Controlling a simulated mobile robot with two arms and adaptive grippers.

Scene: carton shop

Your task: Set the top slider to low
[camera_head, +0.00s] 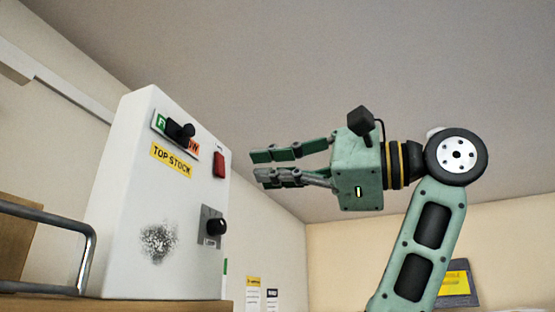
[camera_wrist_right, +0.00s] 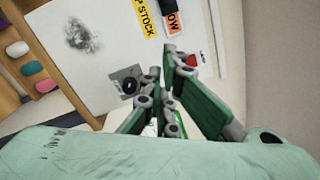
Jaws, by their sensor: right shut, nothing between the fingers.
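A white control box (camera_head: 130,200) stands at the left in the head view. Its top slider has a black knob (camera_head: 182,131) on a plate with a green end (camera_head: 161,122) at the left and an orange end (camera_head: 193,149) reading "OW" at the right. The knob sits between the two ends and covers part of the lettering. A yellow "TOP STOCK" label (camera_head: 171,160) is just below. My right gripper (camera_head: 257,167) is shut and empty, to the right of the box and apart from the slider. My left gripper is not in view.
A red part (camera_head: 219,164) sits on the box near its right edge. A lower black knob (camera_head: 216,227) is on a grey plate. A metal rail (camera_head: 45,216) is at the far left. Free air lies between the box and my right gripper.

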